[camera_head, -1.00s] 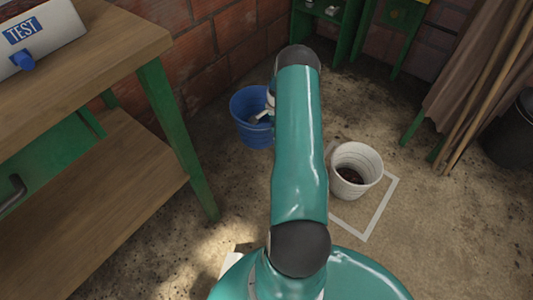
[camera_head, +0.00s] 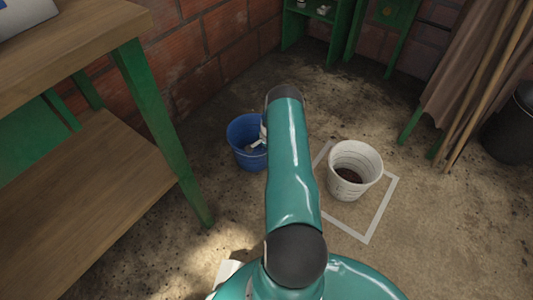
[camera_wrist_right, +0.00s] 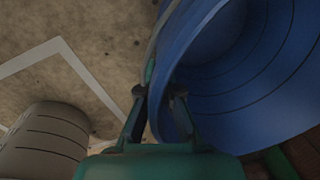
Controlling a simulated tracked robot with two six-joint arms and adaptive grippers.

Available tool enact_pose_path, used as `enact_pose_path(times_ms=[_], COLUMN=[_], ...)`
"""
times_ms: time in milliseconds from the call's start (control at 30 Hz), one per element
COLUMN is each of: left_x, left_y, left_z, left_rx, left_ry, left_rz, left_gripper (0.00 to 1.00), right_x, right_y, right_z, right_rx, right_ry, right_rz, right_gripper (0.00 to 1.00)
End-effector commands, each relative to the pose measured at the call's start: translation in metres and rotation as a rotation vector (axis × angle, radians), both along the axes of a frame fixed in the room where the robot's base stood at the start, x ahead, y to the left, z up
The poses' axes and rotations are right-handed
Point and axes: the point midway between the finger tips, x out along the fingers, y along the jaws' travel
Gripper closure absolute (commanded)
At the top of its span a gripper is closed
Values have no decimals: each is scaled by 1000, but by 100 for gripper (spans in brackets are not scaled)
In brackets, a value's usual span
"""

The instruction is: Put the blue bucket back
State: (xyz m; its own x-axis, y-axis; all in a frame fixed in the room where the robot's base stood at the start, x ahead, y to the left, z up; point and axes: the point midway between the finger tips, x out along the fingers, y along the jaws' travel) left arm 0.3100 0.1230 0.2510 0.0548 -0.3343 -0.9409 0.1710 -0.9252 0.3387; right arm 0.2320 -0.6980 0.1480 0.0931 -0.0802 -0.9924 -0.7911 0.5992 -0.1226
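The blue bucket (camera_head: 243,153) is left of my right arm in the head view, between the workbench and a white bucket. It also fills the upper right of the right wrist view (camera_wrist_right: 245,105), seen into its open top and tilted in that picture. My right gripper (camera_wrist_right: 158,105) has its fingers on both sides of the bucket's rim and is shut on it. In the head view my forearm hides part of the gripper and the bucket's right side. I cannot tell whether the bucket touches the floor. My left gripper is not in view.
A white bucket (camera_head: 347,186) with dark contents stands inside a white square outline (camera_head: 383,211) on the floor. A wooden workbench (camera_head: 88,185) with green legs is at the left. A brick wall and green shelf are behind. Boards, poles and a black bin (camera_head: 512,130) are right.

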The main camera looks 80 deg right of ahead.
Motion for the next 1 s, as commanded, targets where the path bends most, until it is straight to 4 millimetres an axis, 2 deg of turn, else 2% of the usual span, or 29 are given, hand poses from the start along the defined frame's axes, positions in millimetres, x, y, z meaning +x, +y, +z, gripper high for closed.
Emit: enact_pose_path(times_ms=[333, 500, 533, 867, 1000], left_x=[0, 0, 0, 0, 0], left_y=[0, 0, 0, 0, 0], left_z=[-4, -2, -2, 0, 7], left_rx=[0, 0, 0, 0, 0], left_ry=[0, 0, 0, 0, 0], left_rz=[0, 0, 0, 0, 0], left_gripper=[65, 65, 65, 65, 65], right_x=[1, 1, 1, 1, 1], right_y=[-1, 0, 0, 0, 0], right_z=[-3, -2, -2, 0, 13], right_rx=[-3, -1, -1, -1, -2], right_ry=[-1, -1, -1, -1, -1], right_rz=[1, 1, 1, 2, 2], right_gripper=[100, 71, 69, 69, 69])
